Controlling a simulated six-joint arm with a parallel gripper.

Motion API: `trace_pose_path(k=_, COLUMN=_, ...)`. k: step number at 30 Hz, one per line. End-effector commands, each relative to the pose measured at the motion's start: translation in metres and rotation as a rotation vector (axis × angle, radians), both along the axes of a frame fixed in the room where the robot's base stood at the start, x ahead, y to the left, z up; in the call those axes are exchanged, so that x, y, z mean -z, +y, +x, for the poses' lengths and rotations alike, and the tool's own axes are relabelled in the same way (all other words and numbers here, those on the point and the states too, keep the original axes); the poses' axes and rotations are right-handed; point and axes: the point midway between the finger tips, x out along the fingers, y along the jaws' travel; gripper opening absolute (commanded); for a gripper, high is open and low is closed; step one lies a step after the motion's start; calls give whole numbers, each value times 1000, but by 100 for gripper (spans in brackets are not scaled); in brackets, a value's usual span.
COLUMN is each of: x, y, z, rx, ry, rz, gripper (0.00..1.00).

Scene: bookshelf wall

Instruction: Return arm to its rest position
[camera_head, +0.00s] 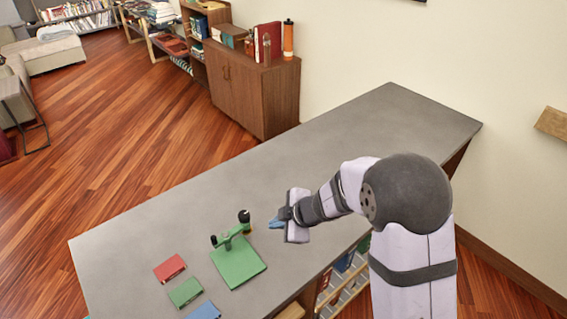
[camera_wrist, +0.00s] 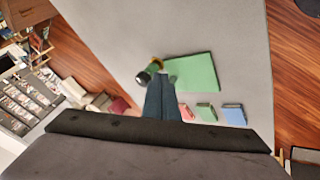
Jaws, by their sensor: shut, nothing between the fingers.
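My gripper (camera_head: 277,221) is above the grey counter, to the right of a small green stand with black knobs (camera_head: 234,233). Its blue fingers are together and nothing shows between them; they also show in the wrist view (camera_wrist: 162,98). My arm reaches in from the right of the head view. The stand has a flat green base (camera_head: 240,262), which also shows in the wrist view (camera_wrist: 196,74), just beyond the fingers. In that view the fingers hide part of the stand.
The grey counter (camera_head: 385,130) is bare toward its far right end. Red (camera_head: 170,268), green (camera_head: 186,292) and blue (camera_head: 204,311) blocks lie in a row at the near left. A wooden cabinet (camera_head: 252,92) with books and an orange bottle (camera_head: 288,38) stands against the wall beyond.

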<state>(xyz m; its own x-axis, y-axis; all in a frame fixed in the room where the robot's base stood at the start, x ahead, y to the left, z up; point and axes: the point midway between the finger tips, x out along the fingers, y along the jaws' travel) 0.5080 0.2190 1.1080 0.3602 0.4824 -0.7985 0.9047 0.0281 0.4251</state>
Motion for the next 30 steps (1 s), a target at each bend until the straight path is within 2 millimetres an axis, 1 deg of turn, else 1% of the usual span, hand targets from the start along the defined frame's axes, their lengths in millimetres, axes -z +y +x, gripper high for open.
trace_pose_path(k=2, x=0, y=0, z=0, rx=-9, ry=-5, rz=-4, gripper=0)
trace_pose_path(k=4, x=2, y=-6, z=4, rx=-13, ry=-25, rz=-36, gripper=0)
trace_pose_path(k=5, x=3, y=-10, z=6, rx=-10, ry=-35, rz=-56, gripper=0)
trace_pose_path(k=8, x=7, y=-31, z=20, rx=56, ry=-68, rz=-125, gripper=0)
trace_pose_path(k=9, x=8, y=-44, z=26, rx=112, ry=-75, rz=-155, gripper=0)
trace_pose_path(k=11, x=15, y=-67, z=28, rx=216, ry=-61, rz=-204, gripper=0)
trace_pose_path(k=12, x=21, y=-83, z=25, rx=292, ry=-40, rz=-236, gripper=0)
trace_pose_path(k=14, x=32, y=-109, z=13, rx=406, ry=7, rz=-289, gripper=0)
trace_pose_path(k=15, x=40, y=-126, z=1, rx=483, ry=49, rz=-325, gripper=0)
trace_pose_path(k=17, x=48, y=-149, z=-21, rx=598, ry=118, rz=-375, gripper=0)
trace_pose_path(k=18, x=51, y=-163, z=-38, rx=670, ry=166, rz=-406, gripper=0)
trace_pose_path(k=20, x=53, y=-181, z=-67, rx=780, ry=242, rz=-446, gripper=0)
trace_pose_path(k=21, x=54, y=-191, z=-87, rx=851, ry=298, rz=-467, gripper=0)
trace_pose_path(k=22, x=55, y=-197, z=-103, rx=906, ry=341, rz=-480, gripper=0)
trace_pose_path(k=23, x=55, y=-203, z=-119, rx=959, ry=384, rz=-490, gripper=0)
trace_pose_path(k=24, x=55, y=-208, z=-140, rx=1029, ry=446, rz=-499, gripper=0)
trace_pose_path(k=26, x=54, y=-212, z=-172, rx=1133, ry=537, rz=-499, gripper=0)
trace_pose_path(k=27, x=53, y=-212, z=-192, rx=1199, ry=600, rz=-492, gripper=0)
trace_pose_path(k=30, x=51, y=-205, z=-233, rx=1359, ry=741, rz=-434, gripper=0)
